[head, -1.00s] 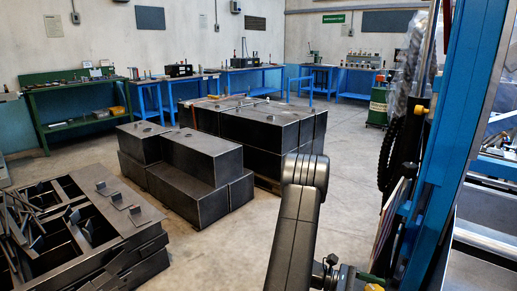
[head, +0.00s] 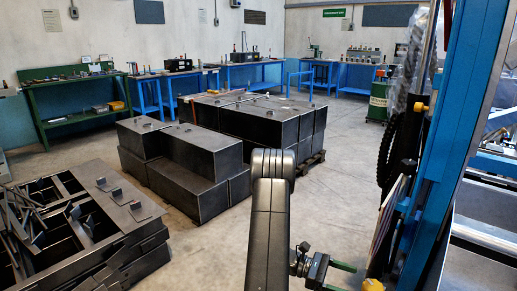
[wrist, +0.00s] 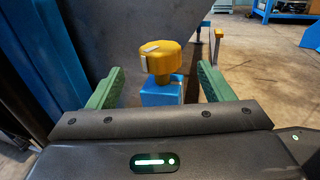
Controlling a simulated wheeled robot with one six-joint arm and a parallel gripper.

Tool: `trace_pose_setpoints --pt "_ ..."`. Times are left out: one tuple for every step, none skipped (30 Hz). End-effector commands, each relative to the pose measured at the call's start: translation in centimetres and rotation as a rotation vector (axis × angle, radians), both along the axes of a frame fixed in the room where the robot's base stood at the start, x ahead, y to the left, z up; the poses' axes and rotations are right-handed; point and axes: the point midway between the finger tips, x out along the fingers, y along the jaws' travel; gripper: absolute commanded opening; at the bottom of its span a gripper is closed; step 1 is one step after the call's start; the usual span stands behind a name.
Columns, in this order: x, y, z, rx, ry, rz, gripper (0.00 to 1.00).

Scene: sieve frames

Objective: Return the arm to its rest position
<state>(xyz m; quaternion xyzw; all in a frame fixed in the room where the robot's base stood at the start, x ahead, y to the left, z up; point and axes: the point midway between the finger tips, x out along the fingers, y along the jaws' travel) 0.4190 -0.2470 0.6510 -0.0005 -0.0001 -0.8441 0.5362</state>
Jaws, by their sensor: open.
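My gripper shows at the bottom of the head view (head: 345,276), with its green fingers pointing right toward the blue post. In the wrist view my gripper (wrist: 158,92) has its two green fingers spread wide apart. A yellow knob (wrist: 161,60) on a blue block (wrist: 162,91) shows between the fingers, beyond the gripper's dark edge. I see nothing held, and I cannot tell how far the knob is from the fingers.
A tall blue post (head: 460,110) stands close on the right. Stacked dark metal boxes (head: 205,155) and a dark slotted metal stack (head: 85,225) are to the left. Workbenches (head: 80,103) line the walls. Open concrete floor lies between.

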Motion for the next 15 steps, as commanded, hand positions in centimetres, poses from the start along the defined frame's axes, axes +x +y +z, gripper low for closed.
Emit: trace_pose_setpoints --pt "-0.5 -0.9 -0.1 0.0 0.0 -0.005 0.74" --pt "-0.7 -1.3 -0.1 0.001 0.0 -0.004 0.74" --pt "-1.0 -1.9 -0.1 0.001 0.0 -0.004 0.74" --pt "-1.2 -2.4 -0.1 0.001 0.0 -0.004 0.74" --pt "-1.4 -2.8 -0.1 0.001 0.0 -0.004 0.74" --pt "-1.7 -3.4 -0.1 0.001 0.0 -0.005 0.74" --pt "-1.9 -3.8 0.0 0.0 0.0 -0.004 0.74" --pt "-2.1 -4.3 0.0 0.001 0.0 -0.005 0.74" --pt "-2.3 -4.8 0.0 0.001 0.0 -0.004 0.74" --pt "-2.5 -5.3 -0.1 0.001 0.0 -0.004 0.74" --pt "-2.7 -5.7 -0.1 0.001 0.0 -0.004 0.74" --pt "-3.0 -6.3 -0.1 0.001 0.0 -0.004 0.74" --pt "-3.2 -6.7 -0.1 0.001 0.0 -0.004 0.74" --pt "-3.4 -7.1 -0.1 0.001 0.0 -0.003 0.74" --pt "-3.7 -7.6 -0.1 0.001 0.0 -0.004 0.74"
